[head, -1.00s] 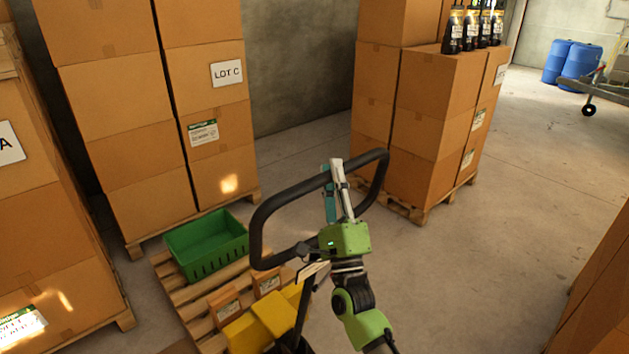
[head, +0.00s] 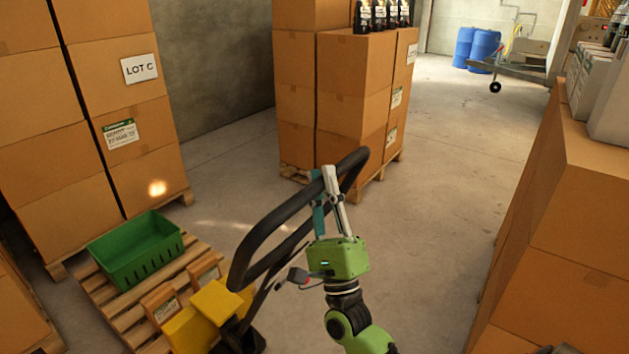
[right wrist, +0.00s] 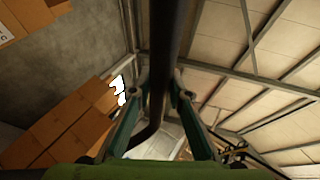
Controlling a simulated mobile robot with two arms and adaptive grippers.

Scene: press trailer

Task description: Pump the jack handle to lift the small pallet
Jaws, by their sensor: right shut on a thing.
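The jack handle (head: 264,228) is a black loop that rises from the yellow pallet jack (head: 203,318) in the head view. My right gripper (head: 323,180) is shut on the far upper bar of the loop. In the right wrist view the black bar (right wrist: 166,60) runs between the two fingers of this gripper (right wrist: 160,95). The small pallet (head: 103,292) lies at lower left in front of the jack. It bears a green crate (head: 136,274) and small brown boxes (head: 162,303). I cannot tell whether the pallet is off the floor. My left gripper is not in view.
Stacked cartons marked LOT C (head: 140,120) stand at left. Another carton stack (head: 352,100) on a pallet, with dark bottles on top, stands behind the handle. More cartons (head: 560,200) line the right side. Bare floor (head: 435,190) lies between them.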

